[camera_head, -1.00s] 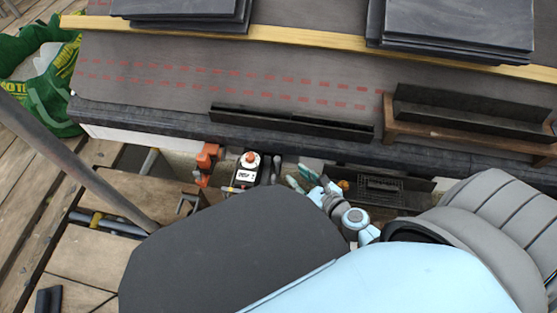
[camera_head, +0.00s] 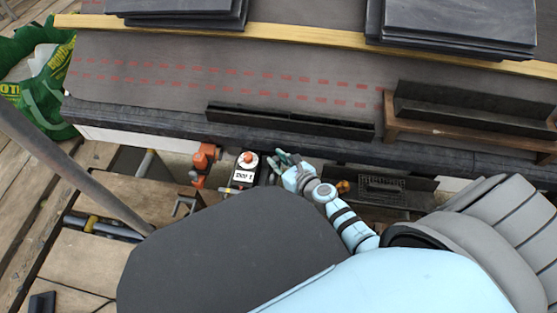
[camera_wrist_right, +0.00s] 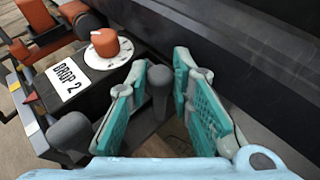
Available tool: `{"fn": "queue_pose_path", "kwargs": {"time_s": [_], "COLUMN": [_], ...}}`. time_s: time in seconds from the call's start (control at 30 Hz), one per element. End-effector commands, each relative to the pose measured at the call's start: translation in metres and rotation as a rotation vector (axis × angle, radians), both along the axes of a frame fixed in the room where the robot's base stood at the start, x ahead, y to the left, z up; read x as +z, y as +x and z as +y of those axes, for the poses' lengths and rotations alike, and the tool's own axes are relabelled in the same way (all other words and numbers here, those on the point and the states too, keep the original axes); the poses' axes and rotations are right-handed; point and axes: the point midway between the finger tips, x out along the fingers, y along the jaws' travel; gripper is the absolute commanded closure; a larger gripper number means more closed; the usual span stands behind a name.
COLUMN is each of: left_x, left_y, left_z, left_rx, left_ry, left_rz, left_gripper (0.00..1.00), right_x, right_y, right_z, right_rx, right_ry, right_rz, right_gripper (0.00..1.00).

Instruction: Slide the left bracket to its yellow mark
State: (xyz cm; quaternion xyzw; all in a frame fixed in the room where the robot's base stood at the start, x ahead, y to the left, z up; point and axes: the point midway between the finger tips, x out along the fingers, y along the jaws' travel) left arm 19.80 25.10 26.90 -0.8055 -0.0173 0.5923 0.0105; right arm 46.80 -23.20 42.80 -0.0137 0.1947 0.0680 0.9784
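An orange bracket-like part (camera_head: 205,160) stands at the roof's lower edge, left of a black box with a white label (camera_head: 243,175) and an orange dial (camera_head: 248,160). I cannot tell if this part is the left bracket. My right gripper (camera_head: 283,160) is just right of the box. In the right wrist view its teal-padded fingers (camera_wrist_right: 168,98) are apart, with a grey round-topped knob (camera_wrist_right: 160,82) between them; contact is unclear. My left gripper is out of view.
A long dark gutter-like strip (camera_head: 290,121) lies along the roof edge. A wooden holder (camera_head: 470,137) with a dark tray stands at the right. Slate stacks (camera_head: 455,28) lie beyond a yellow batten (camera_head: 300,37). A second grey knob (camera_wrist_right: 70,130) stands left of my right fingers.

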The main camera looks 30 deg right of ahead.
Motion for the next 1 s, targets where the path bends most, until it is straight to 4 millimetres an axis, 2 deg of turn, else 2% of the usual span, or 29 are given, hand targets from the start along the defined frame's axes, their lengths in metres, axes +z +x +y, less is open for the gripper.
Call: {"fn": "queue_pose_path", "kwargs": {"time_s": [0.3,0.6,0.83,0.87,0.9,1.0], "left_x": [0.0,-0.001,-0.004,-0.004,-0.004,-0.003], "left_y": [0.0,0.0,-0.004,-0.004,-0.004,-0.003], "left_z": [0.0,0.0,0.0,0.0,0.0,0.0], "left_rx": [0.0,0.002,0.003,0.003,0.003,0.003], "left_ry": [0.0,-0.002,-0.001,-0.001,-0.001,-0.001], "left_rz": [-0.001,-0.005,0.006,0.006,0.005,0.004], "left_gripper": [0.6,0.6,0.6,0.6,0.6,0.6], "right_x": [0.0,0.0,0.0,0.0,0.0,0.0], "right_y": [0.001,0.022,0.022,0.022,0.022,0.022], "right_z": [0.001,0.03,0.031,0.031,0.03,0.03], "right_rx": [0.0,0.001,0.001,0.001,0.0,0.001], "right_ry": [0.002,0.004,0.003,0.003,0.002,0.001], "right_rz": [0.0,-0.001,0.0,0.0,0.0,0.0], "right_gripper": [1.0,1.0,1.0,0.78,0.72,0.72]}}
